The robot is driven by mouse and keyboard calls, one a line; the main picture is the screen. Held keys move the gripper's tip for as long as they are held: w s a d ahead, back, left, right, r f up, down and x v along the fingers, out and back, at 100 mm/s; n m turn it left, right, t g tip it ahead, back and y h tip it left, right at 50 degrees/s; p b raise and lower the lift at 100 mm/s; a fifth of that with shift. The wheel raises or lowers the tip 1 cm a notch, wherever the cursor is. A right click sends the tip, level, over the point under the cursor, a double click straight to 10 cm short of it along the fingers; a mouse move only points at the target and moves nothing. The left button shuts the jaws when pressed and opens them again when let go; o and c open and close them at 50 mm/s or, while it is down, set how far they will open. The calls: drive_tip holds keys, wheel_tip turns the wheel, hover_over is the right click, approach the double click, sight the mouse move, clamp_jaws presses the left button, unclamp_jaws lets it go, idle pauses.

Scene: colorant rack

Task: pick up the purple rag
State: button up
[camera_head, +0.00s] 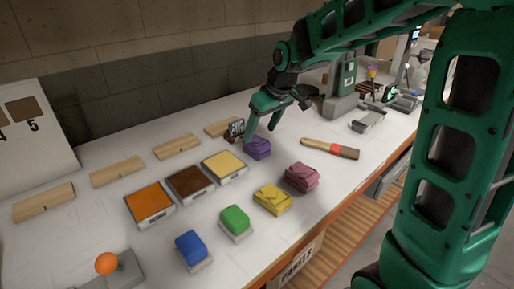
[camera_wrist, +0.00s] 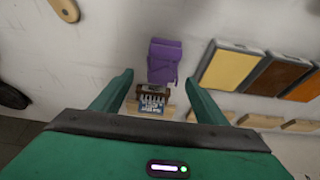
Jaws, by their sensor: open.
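The purple rag (camera_head: 257,148) lies folded on the white bench, to the right of the yellow panel, in the head view. It also shows in the wrist view (camera_wrist: 164,61), at the upper middle, between and beyond the fingertips. My gripper (camera_head: 262,118) is above the bench just behind the rag, with its fingers apart and nothing between them that it holds. In the wrist view my gripper (camera_wrist: 160,82) has one finger on each side of the rag. I cannot tell the exact height gap, but no finger visibly grips the rag.
A small dark rack with a printed card (camera_head: 235,130) stands close behind the rag. A brush (camera_head: 330,148) lies to the right. Mauve (camera_head: 301,177) and yellow (camera_head: 272,199) rags lie in front. Panels in yellow (camera_head: 224,166), brown (camera_head: 190,183) and orange (camera_head: 149,203) lie left.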

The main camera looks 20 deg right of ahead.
sight(256, 140)
drive_tip(key=shift+x, duration=3.4)
drive_tip(key=shift+a, duration=0.15)
drive_tip(key=c, duration=1.1)
